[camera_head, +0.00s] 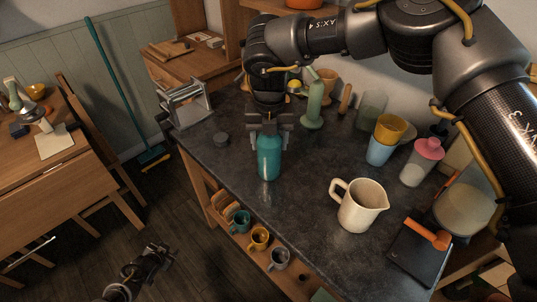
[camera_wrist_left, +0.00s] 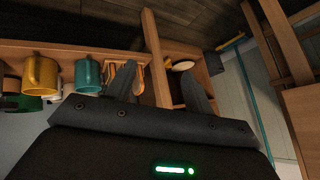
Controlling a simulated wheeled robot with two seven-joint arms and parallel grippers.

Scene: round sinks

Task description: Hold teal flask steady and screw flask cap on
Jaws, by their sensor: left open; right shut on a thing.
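The teal flask (camera_head: 268,160) is upright at the dark counter's front part. My right gripper (camera_head: 269,128) comes down from above and is shut on its upper part, hiding the flask's top. I cannot tell whether the flask's base touches the counter. A small dark round piece, seemingly the flask cap (camera_head: 221,139), lies on the counter to the left of the flask. My left gripper (camera_head: 163,252) is open and empty, low in front of the counter and well away from flask and cap. Its fingers also show apart in the left wrist view (camera_wrist_left: 165,85).
Mugs (camera_head: 259,238) sit on a shelf below the counter edge. Counter around the cap is clear.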

